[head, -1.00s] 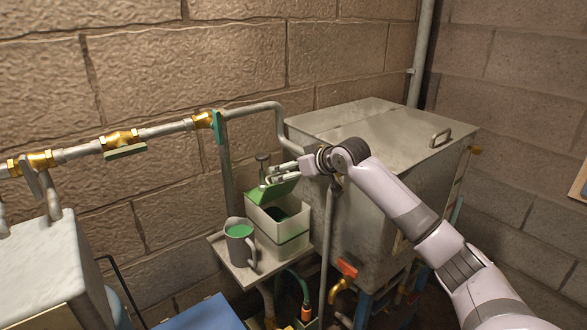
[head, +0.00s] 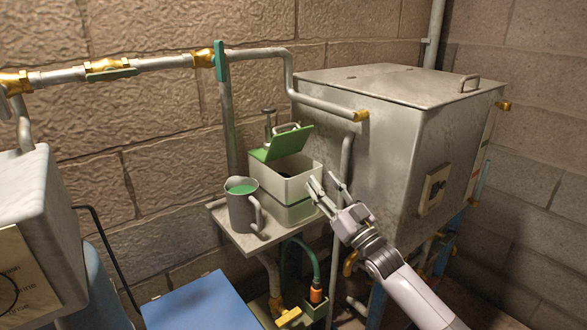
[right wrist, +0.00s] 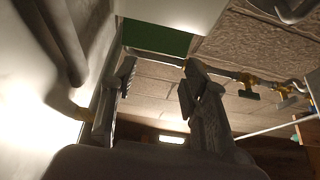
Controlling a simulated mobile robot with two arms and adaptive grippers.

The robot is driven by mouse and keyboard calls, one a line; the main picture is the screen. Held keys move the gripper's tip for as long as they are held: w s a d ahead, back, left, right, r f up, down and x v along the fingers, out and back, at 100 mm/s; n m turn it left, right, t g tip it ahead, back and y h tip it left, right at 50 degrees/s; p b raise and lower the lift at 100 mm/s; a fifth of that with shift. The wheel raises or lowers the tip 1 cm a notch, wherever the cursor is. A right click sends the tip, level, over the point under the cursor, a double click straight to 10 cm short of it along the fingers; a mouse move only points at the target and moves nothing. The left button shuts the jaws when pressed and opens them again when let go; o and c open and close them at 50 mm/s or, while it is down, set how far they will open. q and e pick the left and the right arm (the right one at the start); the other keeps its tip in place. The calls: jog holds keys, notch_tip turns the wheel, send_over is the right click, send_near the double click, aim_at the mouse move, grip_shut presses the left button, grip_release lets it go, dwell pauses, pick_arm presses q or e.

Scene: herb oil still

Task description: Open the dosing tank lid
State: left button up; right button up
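The dosing tank (head: 283,190) is a small pale box on a shelf, with a dark opening on top. Its green lid (head: 283,144) is raised and tilted back at the rear, with a metal handle (head: 287,127) on it. A green panel, apparently the lid, shows at the top of the right wrist view (right wrist: 156,37). My right gripper (head: 325,182) is at the tank's right side, below the lid and apart from it. Its fingers are spread and empty, also in the right wrist view (right wrist: 158,85). My left gripper is not in view.
A grey mug (head: 240,210) of green liquid stands left of the tank on the small shelf (head: 250,241). A large metal tank (head: 380,125) stands close behind and right of my right gripper. Pipes (head: 150,64) run along the wall, and a blue box (head: 203,303) is below.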

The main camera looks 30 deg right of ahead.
aim_at(290, 138)
jog(key=shift+s+a+f, duration=0.1)
jog(key=shift+s+f, duration=0.15)
jog(key=shift+s, duration=0.25)
jog(key=shift+c, duration=0.7)
jog(key=shift+w+r, duration=0.1)
jog(key=shift+r, duration=0.1)
jog(key=shift+c, duration=0.6)
jog(key=p+x, duration=0.2)
jog(key=x, duration=1)
jog(key=shift+a+r, duration=0.1)
jog(key=shift+r, duration=0.15)
grip_shut()
jog(key=shift+w+r, duration=0.25)
jog(key=shift+w, duration=0.4)
jog(key=shift+p, duration=0.3)
